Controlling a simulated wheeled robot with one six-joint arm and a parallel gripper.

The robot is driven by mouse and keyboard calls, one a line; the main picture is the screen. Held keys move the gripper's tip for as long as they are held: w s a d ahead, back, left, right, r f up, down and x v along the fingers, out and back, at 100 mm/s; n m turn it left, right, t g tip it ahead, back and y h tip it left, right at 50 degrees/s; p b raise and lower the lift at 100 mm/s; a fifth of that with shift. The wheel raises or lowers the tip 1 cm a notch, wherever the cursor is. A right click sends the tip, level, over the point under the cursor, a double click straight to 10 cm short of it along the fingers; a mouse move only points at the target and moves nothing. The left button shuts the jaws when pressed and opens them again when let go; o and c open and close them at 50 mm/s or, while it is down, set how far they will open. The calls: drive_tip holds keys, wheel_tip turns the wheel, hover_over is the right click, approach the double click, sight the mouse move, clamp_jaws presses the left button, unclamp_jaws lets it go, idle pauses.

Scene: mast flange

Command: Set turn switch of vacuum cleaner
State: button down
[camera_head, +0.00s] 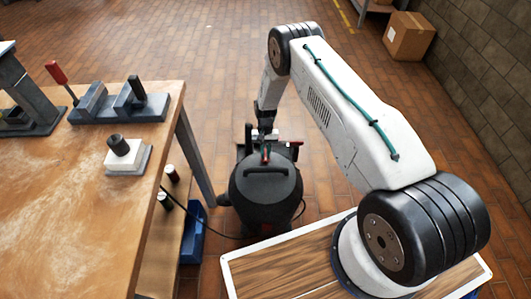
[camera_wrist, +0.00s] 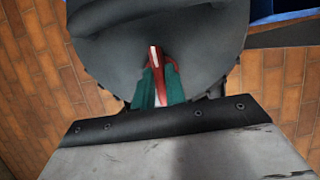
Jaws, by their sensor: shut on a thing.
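The vacuum cleaner (camera_head: 265,195) is a dark grey, rounded canister standing on the floor beside the workbench. Its dark top fills the upper part of the wrist view (camera_wrist: 110,35). The turn switch (camera_wrist: 155,55) is a small red piece with a pale stripe on that top. My gripper (camera_wrist: 158,85) has teal fingers and is shut on the red switch, one finger on each side. In the head view my gripper (camera_head: 265,148) reaches down to the cleaner's top from behind, and the switch is small there. The fingers hide part of the switch, so its exact angle is hard to tell.
The wooden workbench (camera_head: 85,230) stands close to the left, bearing a grey fixture (camera_head: 120,105) and a white block with a black knob (camera_head: 125,155). A blue bin (camera_head: 192,235) sits under it. A cardboard box (camera_head: 408,36) is far right. Floor right of the cleaner is partly clear.

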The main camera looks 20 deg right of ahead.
drive_tip(key=shift+w, duration=0.1)
idle(0.3)
drive_tip(key=c, duration=1.4)
unclamp_jaws()
drive_tip(key=shift+c, duration=0.2)
drive_tip(key=shift+r, duration=0.1)
drive_tip(key=a+v, duration=0.1)
drive_tip(key=v, duration=0.6)
drive_tip(key=shift+d+r, duration=0.35)
drive_tip(key=shift+d, duration=0.15)
drive_tip(key=shift+w, duration=0.1)
